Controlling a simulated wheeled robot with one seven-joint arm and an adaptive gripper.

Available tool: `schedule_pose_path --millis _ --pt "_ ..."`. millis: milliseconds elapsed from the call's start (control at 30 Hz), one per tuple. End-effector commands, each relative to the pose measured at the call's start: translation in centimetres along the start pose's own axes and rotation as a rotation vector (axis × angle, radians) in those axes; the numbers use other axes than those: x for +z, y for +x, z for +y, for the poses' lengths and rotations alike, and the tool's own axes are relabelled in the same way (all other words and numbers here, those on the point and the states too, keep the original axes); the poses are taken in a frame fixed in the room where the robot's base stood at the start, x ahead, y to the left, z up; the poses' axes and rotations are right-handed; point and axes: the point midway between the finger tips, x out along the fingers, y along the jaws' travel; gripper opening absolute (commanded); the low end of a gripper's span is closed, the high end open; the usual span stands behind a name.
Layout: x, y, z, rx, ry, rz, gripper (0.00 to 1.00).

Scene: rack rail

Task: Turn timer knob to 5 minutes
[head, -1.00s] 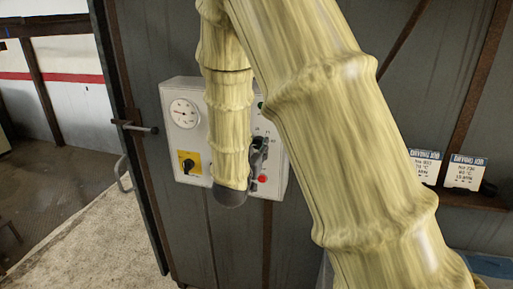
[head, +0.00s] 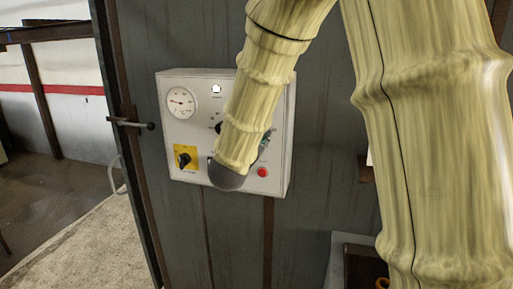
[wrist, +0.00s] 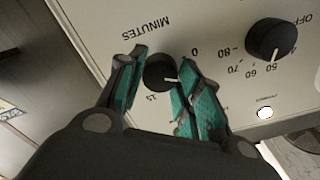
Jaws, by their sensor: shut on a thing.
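The timer knob (wrist: 160,72) is a small black dial on the white control panel (head: 180,130), beside the word MINUTES. In the wrist view, the marks 0 and 15 are readable beside it. Its white pointer faces right, between those two marks; the exact value is not readable. My gripper (wrist: 158,80) has a teal-padded finger on either side of the knob and is shut on it. In the head view my arm hides the timer knob and most of the gripper; only a bit of teal shows at the arm's right edge.
A second black knob (wrist: 270,40), with OFF and 50 to 80 marks, sits right of the timer in the wrist view. A white lamp (head: 216,88), round gauge (head: 181,102), yellow-backed switch (head: 185,158) and red button (head: 262,172) are on the panel. A door handle (head: 130,123) stands out left.

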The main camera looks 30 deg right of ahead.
Motion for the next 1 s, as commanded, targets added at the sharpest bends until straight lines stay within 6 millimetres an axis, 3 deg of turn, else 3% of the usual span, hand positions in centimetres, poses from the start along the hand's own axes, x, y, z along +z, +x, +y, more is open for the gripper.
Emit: schedule_pose_path --millis 400,900,933,1000 --pt "0.17 -0.03 0.17 0.002 0.148 -0.002 0.11" --pt "0.08 -0.03 0.11 0.003 0.162 -0.002 0.11" --pt "0.09 -0.03 0.12 0.003 0.162 -0.002 0.38" --pt "0.09 -0.03 0.11 0.002 0.162 -0.002 0.51"
